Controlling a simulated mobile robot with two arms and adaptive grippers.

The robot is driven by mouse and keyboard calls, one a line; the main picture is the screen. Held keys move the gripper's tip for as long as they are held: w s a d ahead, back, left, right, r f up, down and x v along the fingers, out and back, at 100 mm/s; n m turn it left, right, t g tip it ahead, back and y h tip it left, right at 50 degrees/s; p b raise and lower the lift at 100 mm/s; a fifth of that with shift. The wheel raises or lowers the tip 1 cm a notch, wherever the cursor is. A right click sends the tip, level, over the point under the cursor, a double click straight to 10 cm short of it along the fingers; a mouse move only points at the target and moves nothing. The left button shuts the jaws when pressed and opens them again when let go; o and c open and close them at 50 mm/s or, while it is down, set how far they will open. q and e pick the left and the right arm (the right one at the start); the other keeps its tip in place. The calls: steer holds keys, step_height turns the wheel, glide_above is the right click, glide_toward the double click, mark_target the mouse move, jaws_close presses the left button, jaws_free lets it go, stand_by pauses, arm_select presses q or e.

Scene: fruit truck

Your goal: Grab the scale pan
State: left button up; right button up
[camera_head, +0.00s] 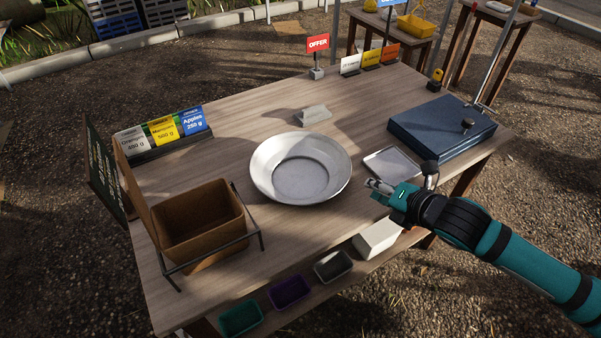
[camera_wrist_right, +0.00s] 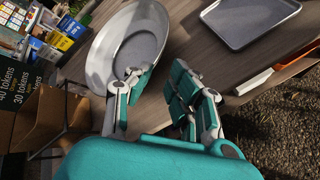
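The scale pan (camera_head: 300,180) is a round, shallow grey metal dish lying on the wooden table, right of the brown bin. It also shows in the right wrist view (camera_wrist_right: 135,45) at the upper left, beyond my fingers. My right gripper (camera_head: 376,189) is to the right of the pan, apart from it in the head view. In the right wrist view its two fingers (camera_wrist_right: 160,95) are spread with nothing between them. The left finger overlaps the pan's near rim in that picture; I see no grip on it. My left gripper is not in view.
A brown bin (camera_head: 195,222) in a wire stand is on the left. A small metal tray (camera_head: 391,164) and a blue case (camera_head: 440,125) lie on the right. A white box (camera_head: 377,238) is at the near edge. Price cards (camera_head: 163,129) stand at the back left.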

mark_target(344, 175)
steer(key=x, duration=1.1)
steer(key=shift+p, duration=0.3)
steer(key=shift+x, duration=2.7)
steer(key=shift+d, duration=0.15)
jaws_close()
